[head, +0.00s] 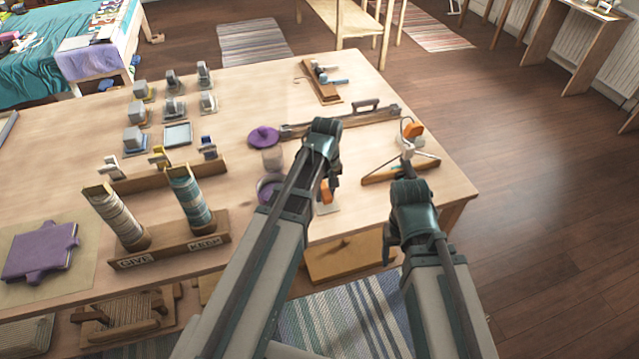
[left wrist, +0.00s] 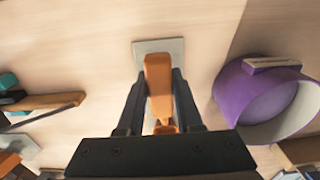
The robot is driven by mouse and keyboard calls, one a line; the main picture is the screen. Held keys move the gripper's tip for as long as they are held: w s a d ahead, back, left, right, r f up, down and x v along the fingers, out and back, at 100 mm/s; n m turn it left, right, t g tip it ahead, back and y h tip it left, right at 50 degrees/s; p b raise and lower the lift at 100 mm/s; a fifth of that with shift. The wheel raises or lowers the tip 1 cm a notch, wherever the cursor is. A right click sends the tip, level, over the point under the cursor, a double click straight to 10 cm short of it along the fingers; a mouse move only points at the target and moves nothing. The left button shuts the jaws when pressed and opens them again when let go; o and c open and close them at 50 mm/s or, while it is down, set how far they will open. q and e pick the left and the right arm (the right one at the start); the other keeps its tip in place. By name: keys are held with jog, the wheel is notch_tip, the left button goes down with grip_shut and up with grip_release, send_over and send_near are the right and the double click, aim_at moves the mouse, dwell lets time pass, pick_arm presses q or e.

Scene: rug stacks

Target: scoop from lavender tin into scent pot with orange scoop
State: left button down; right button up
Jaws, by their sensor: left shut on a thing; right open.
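The lavender tin shows in the head view (head: 266,187), partly hidden behind my left arm. In the left wrist view the purple tin (left wrist: 232,92) is right of the gripper, its round mouth uncovered and pale inside. My left gripper (head: 328,186) is shut on the orange scoop (head: 326,194); its orange handle (left wrist: 158,75) stands between the fingers in the left wrist view, over a grey plate (left wrist: 148,46). The scoop's bowl is hidden. A small pale pot (head: 272,158), seemingly the scent pot, stands behind the tin. My right gripper (head: 407,163) is open near a hanger.
A purple lid (head: 263,136) lies behind the pot. A wooden bar with a handle (head: 350,119) lies beyond my left gripper. The hanger (head: 384,176) and an orange-and-white item (head: 413,130) are near the right edge. A GIVE/KEEP rack (head: 170,247) stands to the left.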

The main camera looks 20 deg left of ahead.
pick_arm(q)
jog(key=shift+r+p, duration=1.65)
jog(key=shift+r, duration=0.15)
